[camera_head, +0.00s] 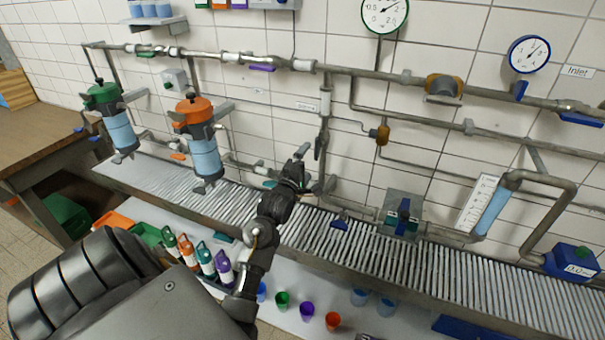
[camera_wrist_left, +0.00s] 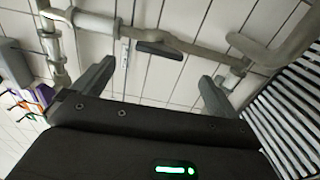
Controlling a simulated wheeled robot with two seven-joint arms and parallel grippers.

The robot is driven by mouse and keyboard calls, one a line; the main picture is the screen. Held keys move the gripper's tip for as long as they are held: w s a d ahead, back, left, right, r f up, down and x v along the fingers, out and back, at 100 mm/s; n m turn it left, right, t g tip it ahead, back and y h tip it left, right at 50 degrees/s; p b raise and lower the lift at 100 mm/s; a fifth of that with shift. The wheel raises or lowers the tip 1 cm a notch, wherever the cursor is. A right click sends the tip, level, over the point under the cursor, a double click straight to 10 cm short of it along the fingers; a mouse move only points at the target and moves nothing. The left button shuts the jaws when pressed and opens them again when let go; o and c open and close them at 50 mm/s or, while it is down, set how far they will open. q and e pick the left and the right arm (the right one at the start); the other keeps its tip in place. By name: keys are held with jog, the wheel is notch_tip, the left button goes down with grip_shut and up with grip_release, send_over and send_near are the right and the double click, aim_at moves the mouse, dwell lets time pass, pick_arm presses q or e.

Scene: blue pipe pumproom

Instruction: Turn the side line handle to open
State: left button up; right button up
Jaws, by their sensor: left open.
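The side line is a grey pipe that drops from the main wall pipe, with a small label (camera_head: 307,107) beside it. Its dark lever handle (camera_head: 319,146) hangs along the pipe in the head view. In the left wrist view a dark handle (camera_wrist_left: 159,50) lies between the fingers, farther off, near a small white label (camera_wrist_left: 125,52). My left gripper (camera_head: 314,168) is open and empty, just below the handle in the head view. Its two fingers also show spread in the left wrist view (camera_wrist_left: 157,76). No contact with the handle shows. My right gripper is out of view.
A slatted metal drain shelf (camera_head: 470,290) runs below the pipes. An orange-topped filter (camera_head: 199,140) and a green-topped one (camera_head: 112,120) stand left. A green-and-blue valve (camera_head: 402,215) is to the right. Bottles and colored cups (camera_head: 306,310) stand in front below.

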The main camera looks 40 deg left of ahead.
pick_arm(q)
jog(key=shift+v, duration=1.4)
